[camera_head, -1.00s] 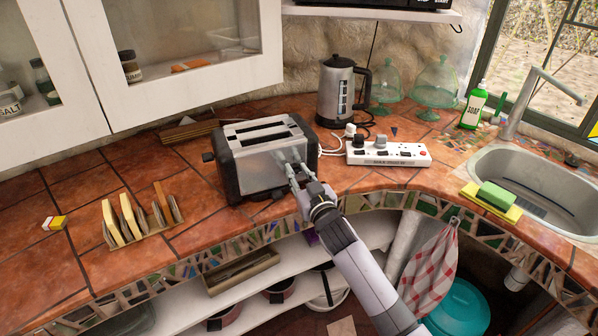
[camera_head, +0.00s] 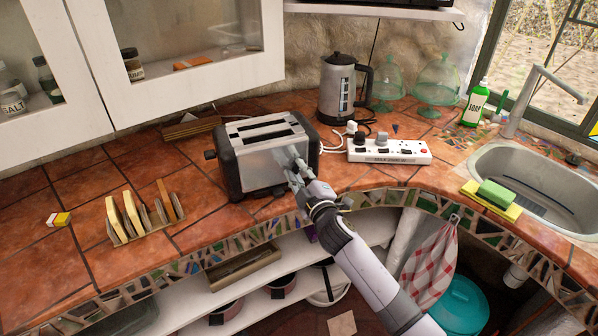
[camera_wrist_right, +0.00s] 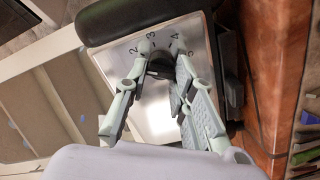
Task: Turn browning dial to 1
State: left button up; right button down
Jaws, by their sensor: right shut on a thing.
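The silver and black toaster (camera_head: 252,172) stands on the tiled counter, its metal front towards me. My right gripper (camera_head: 293,162) is at the right part of that front. In the right wrist view its two fingertips (camera_wrist_right: 161,50) are closed around the dark browning dial (camera_wrist_right: 160,66), one on each side. The numbers 2, 3, 4 and 5 show around the dial. The 1 is hidden behind the left finger, and I cannot read the dial's setting. My left gripper is not in view.
A power strip (camera_head: 390,158) and a kettle (camera_head: 338,92) stand right of and behind the toaster. A toast rack (camera_head: 140,220) with bread is at the left. Glass domes (camera_head: 437,82) and a sink (camera_head: 545,190) are farther right. The counter's front edge lies below my gripper.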

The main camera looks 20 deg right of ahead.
jog(key=n, duration=0.6)
jog(key=shift+f+n, duration=0.1)
jog(key=shift+n, duration=0.3)
dwell(0.3)
jog(key=c, duration=1.3)
grip_release()
jog(key=shift+c, duration=0.2)
jog(key=s, duration=1.2)
jog(key=shift+d, duration=0.45)
